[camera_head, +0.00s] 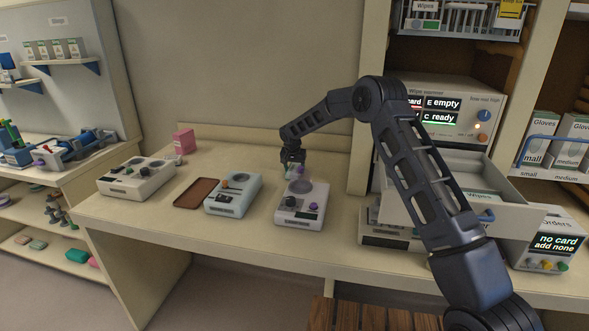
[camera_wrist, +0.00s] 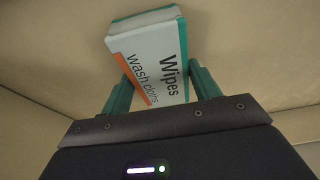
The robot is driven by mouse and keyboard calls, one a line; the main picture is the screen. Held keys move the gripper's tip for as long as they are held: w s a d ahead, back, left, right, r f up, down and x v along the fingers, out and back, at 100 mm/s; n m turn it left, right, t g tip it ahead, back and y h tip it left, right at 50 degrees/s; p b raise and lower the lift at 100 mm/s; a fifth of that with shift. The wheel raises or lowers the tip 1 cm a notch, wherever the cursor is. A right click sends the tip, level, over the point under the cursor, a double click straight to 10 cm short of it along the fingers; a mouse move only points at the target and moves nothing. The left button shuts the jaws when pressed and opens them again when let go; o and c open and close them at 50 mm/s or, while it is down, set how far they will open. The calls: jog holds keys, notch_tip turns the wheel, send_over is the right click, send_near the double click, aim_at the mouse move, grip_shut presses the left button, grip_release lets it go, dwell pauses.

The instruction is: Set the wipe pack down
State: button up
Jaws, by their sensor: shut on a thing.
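The wipe pack (camera_wrist: 150,58) is a small white box with teal and orange bands, marked "Wipes" and "Wash cloths". In the wrist view it sits between the two green fingers of my gripper (camera_wrist: 160,88), which is shut on it. The pack is too small there to make out clearly. I cannot tell whether it touches a surface.
Left of the grey device stand a pale blue device (camera_head: 233,193), a brown tray (camera_head: 197,192) and a white device (camera_head: 137,179). A pink box (camera_head: 184,140) stands at the back. The wipe warmer (camera_head: 455,108) stands right, with an open drawer (camera_head: 430,199) below, behind my arm.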

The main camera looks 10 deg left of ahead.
jog(key=o, duration=1)
jog(key=v, duration=1.2)
jog(key=shift+r, duration=0.15)
